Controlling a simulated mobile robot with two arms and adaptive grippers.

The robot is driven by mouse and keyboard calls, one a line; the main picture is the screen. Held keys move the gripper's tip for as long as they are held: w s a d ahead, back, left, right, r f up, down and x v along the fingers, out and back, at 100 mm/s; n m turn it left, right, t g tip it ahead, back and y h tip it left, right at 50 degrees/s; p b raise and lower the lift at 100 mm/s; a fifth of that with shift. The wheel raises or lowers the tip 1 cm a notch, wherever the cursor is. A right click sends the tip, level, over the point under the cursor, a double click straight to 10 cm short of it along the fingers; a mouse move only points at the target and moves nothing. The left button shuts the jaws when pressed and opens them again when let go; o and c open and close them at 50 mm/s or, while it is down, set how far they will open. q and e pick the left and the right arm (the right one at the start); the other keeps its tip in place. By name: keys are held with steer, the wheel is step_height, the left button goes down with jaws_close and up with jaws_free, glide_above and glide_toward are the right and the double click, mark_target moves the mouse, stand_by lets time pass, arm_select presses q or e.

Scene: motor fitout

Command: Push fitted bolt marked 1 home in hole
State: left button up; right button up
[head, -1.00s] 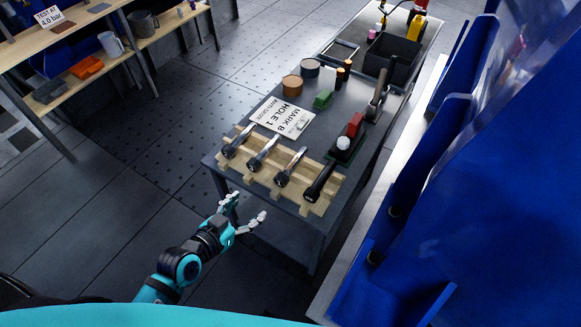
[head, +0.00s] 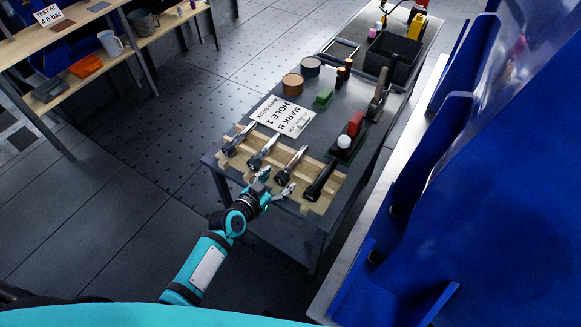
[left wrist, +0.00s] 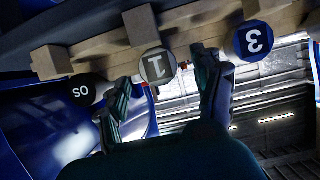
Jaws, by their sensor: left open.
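Contact cannot be told. No bolt in a hole is clearly visible. My right gripper is out of view.
A blue end marked 3 (left wrist: 253,40) and a black marked end (left wrist: 83,90) flank it. Blue panels rise on the right.

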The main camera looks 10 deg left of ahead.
mark_target(280, 180)
arm_select(q)
steer(key=x, duration=0.3)
steer(key=shift+f, duration=0.1)
steer(key=shift+s, duration=0.1)
jaws_close()
steer(key=shift+r, duration=0.2)
